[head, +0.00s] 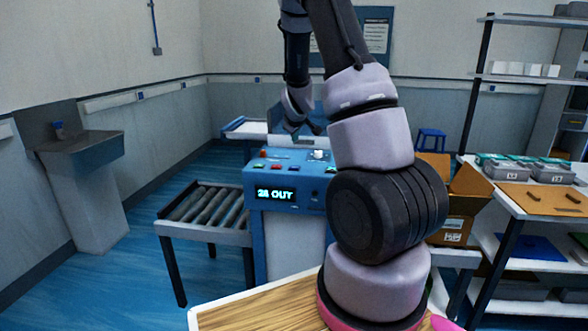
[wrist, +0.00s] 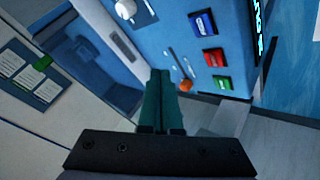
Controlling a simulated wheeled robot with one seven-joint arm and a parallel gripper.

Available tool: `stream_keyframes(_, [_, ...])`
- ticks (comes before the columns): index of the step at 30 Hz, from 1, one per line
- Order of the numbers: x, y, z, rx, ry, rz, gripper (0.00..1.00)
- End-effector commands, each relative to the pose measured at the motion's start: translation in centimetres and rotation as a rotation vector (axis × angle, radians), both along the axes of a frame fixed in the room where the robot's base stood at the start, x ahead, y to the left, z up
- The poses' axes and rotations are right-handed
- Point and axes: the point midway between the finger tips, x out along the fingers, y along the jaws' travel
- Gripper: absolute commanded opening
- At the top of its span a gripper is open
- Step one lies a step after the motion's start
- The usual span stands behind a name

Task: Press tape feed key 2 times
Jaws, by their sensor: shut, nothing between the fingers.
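The blue machine (head: 290,182) has a sloped panel with a lit display (head: 275,194) reading what looks like "28 OUT". In the wrist view the panel carries a blue key (wrist: 202,23), a red key (wrist: 214,56) and a green key (wrist: 216,89), in a row. Their labels are too small to read, so I cannot tell which one is the tape feed key. My gripper (wrist: 160,72) shows two teal fingers, shut and empty, left of the red and green keys in the picture. I cannot tell whether the fingertips touch anything. In the head view my gripper is above the machine's back part.
An orange knob (wrist: 185,86) shows beside the fingers, and a white knob (wrist: 126,9) at the top. A roller conveyor (head: 207,212) stands left of the machine. An open cardboard box (head: 455,205) and shelves (head: 545,195) stand to the right.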

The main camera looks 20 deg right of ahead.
Motion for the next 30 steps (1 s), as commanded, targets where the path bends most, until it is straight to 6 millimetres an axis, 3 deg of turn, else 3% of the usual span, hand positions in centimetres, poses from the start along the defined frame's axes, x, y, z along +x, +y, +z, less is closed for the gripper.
stream_keyframes(16, [-0.1,0.0,-7.0,0.001,0.005,-0.001,0.0])
stream_keyframes(22, [-0.1,0.0,-8.2,0.002,0.002,-0.001,0.0])
stream_keyframes(30, [0.0,0.0,-8.4,0.001,0.0,0.0,0.0])
